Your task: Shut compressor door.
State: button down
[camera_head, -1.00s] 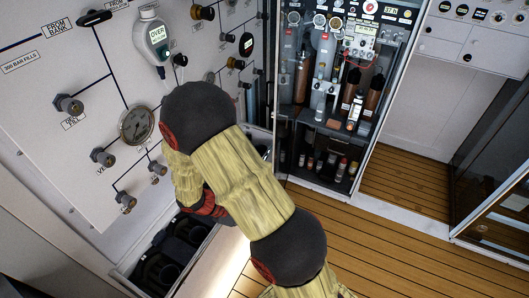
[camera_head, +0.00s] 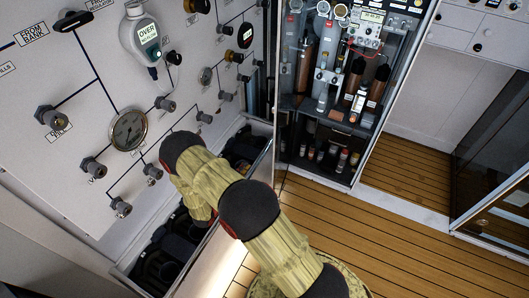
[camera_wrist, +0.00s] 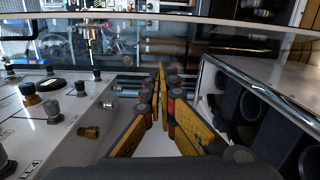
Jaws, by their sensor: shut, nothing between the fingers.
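The compressor cabinet (camera_head: 330,100), with cylinders, gauges and small bottles, stands upper middle in the head view. A thin pale upright edge (camera_head: 277,85) at its left side may be the compressor door seen nearly edge-on; I cannot tell its angle for sure. In the wrist view a wide see-through pane (camera_wrist: 230,38) with a pale edge crosses the top, ahead of the fingers, with machinery behind it. My gripper (camera_wrist: 161,78) is shut and empty, pointing toward that pane. Whether it touches the pane is unclear. In the head view my arm hides the gripper.
The white fill panel (camera_head: 75,110) with valves and a gauge (camera_head: 129,129) is at left. An open bin (camera_head: 128,270) with black round holders runs below it, close beside my arm. Wooden floor (camera_head: 330,220) is clear at right. A glass-fronted unit (camera_head: 500,215) stands far right.

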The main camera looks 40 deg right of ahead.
jog(key=d+m+b, duration=0.1)
jog(key=d, duration=1)
jog(key=shift+s+d+r+b, duration=0.2)
jog(key=shift+d+b, duration=0.1)
jog(key=shift+b, duration=0.05)
